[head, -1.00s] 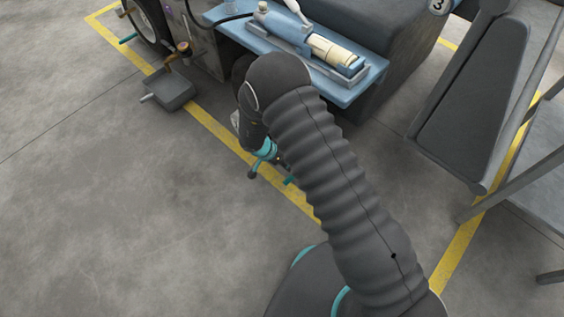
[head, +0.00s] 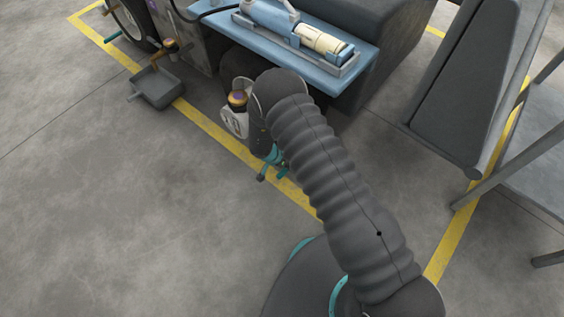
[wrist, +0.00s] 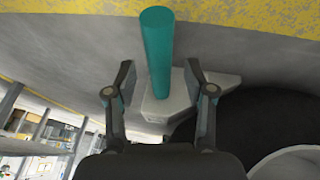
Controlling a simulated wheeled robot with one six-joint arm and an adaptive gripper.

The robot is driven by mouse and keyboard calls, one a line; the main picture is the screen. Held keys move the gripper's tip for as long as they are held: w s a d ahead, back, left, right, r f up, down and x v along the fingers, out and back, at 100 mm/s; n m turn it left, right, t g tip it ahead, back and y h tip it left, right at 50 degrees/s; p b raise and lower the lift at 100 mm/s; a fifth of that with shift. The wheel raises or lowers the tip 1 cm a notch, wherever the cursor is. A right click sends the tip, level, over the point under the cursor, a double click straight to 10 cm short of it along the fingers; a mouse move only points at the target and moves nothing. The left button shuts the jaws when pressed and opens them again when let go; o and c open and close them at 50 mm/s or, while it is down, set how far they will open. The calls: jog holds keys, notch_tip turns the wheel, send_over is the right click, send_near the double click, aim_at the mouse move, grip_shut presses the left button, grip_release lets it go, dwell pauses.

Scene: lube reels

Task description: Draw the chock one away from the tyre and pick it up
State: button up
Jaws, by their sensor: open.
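In the wrist view the chock is a pale grey wedge (wrist: 182,103) with a teal rod handle (wrist: 158,50) standing out from it. The wedge lies on the floor close against the black tyre (wrist: 250,112); I cannot tell whether they touch. My gripper (wrist: 159,75) is open, with one finger to each side of the handle in the picture. Neither finger visibly presses on it. In the head view my gripper (head: 272,165) is low over the yellow line; my arm hides the chock's wedge and most of the tyre there.
A blue bench (head: 362,62) with a cream and blue tool stands above the work spot. A grey tray (head: 158,88) lies on the floor at left. A dark ramp-like frame (head: 460,90) is at right.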

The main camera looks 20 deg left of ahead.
jog(key=shift+x, duration=1.2)
grip_shut()
